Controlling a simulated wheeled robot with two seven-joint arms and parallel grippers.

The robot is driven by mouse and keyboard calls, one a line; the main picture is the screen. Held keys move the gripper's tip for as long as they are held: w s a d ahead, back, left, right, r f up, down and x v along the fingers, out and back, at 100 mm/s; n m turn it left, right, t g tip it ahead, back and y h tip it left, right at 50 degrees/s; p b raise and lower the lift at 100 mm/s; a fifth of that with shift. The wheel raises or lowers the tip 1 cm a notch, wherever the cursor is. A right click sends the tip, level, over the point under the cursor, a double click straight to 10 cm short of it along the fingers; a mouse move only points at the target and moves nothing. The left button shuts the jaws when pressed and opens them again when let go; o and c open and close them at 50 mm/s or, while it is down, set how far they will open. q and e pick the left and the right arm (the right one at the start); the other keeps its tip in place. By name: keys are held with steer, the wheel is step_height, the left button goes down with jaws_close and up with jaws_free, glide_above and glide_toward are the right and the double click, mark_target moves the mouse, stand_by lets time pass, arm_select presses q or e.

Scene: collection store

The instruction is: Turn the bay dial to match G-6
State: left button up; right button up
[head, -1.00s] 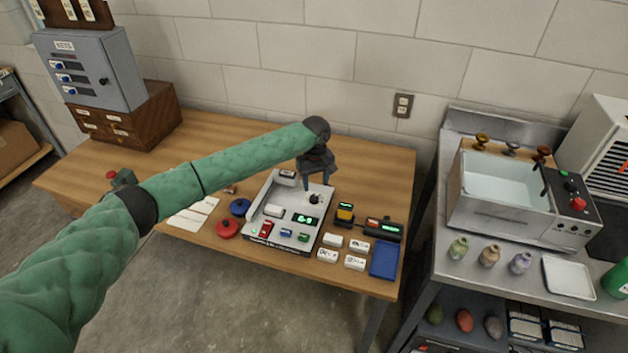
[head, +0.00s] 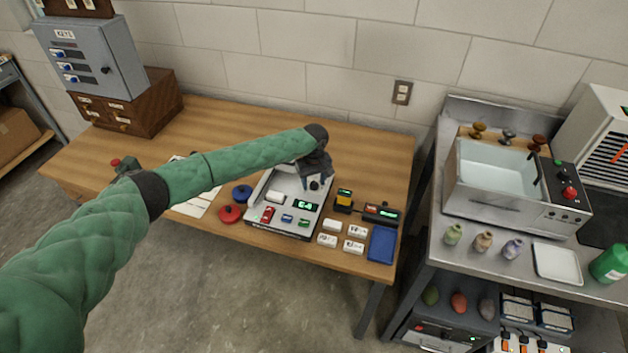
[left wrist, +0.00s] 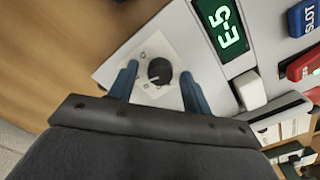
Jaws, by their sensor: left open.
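The bay dial (left wrist: 160,71) is a black round knob with a white pointer line, on a pale square plate of the grey console (head: 256,196). In the left wrist view the green display (left wrist: 224,30) beside it reads E-5. The display also shows in the head view (head: 305,204), where its characters are small. My left gripper (left wrist: 158,68) is open, its two blue fingers on either side of the dial, with gaps visible between fingers and knob. In the head view the gripper (head: 314,180) is over the back right of the console. My right gripper is not in view.
Red (head: 229,213) and blue (head: 242,193) round pieces lie left of the console. A yellow-and-black device (head: 344,201), white blocks (head: 355,231) and a blue tray (head: 382,243) sit to its right. A steel bench with a basin (head: 495,180) stands farther right. The table behind the console is clear.

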arm_select(q)
steer(key=c, duration=1)
